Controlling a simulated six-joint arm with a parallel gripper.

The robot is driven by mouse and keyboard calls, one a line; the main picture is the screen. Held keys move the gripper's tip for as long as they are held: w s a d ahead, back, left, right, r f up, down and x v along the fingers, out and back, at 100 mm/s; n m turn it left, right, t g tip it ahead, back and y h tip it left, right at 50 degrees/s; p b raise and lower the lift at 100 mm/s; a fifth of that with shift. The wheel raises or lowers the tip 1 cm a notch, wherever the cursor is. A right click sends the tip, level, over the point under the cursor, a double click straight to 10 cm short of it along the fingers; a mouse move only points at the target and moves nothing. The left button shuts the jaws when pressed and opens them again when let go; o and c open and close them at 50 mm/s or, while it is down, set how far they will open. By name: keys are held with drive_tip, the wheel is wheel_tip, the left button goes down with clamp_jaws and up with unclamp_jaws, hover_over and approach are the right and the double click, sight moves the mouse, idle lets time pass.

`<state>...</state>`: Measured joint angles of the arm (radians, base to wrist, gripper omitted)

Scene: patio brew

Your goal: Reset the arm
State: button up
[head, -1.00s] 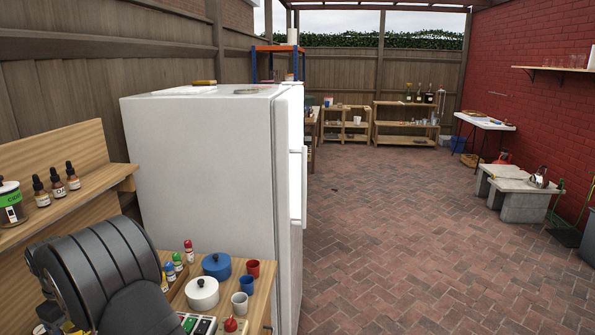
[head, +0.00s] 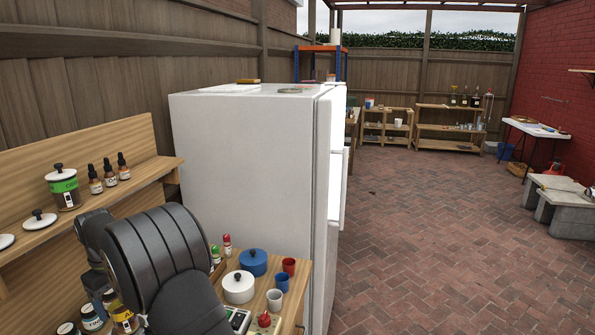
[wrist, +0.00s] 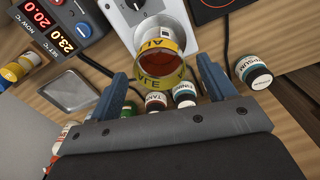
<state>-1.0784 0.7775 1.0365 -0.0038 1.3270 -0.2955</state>
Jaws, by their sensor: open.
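My gripper (wrist: 163,86) is open in the wrist view, with its two blue fingers spread apart. A glass jar with a yellow ALE label (wrist: 178,72) and amber contents lies in line with the gap between the fingers. Neither finger clearly touches it, and its depth from the fingertips is hard to tell. In the head view my dark arm bends down over the bench at the lower left; the fingers are hidden behind it or out of frame there.
Small bottles (wrist: 185,97) stand near the jar, with a gypsum bottle (wrist: 253,72) to the right. A temperature controller (wrist: 62,32) and metal tray (wrist: 68,90) are left. Lidded pots (head: 238,288) and cups stand beside my arm. A white fridge (head: 245,150) stands behind; the brick floor is open.

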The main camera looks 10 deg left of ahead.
sight(124, 315)
wheel_tip(124, 315, down, 6)
drive_tip(key=shift+r, duration=0.2)
drive_tip(key=r, duration=0.5)
drive_tip(key=shift+w+d, duration=0.2)
drive_tip(key=w+d+r, duration=0.6)
drive_tip(key=d+r, duration=0.1)
drive_tip(key=d, duration=0.3)
drive_tip(key=s+d+f, duration=0.2)
drive_tip(key=s+f, duration=0.1)
drive_tip(key=f, duration=0.1)
drive_tip(key=s+d+f, duration=0.3)
drive_tip(key=s, duration=0.1)
drive_tip(key=s+d+f, duration=0.3)
drive_tip(key=f, duration=0.1)
drive_tip(key=shift+s+d+f, duration=0.2)
drive_tip(key=shift+s+f, duration=0.1)
idle(0.3)
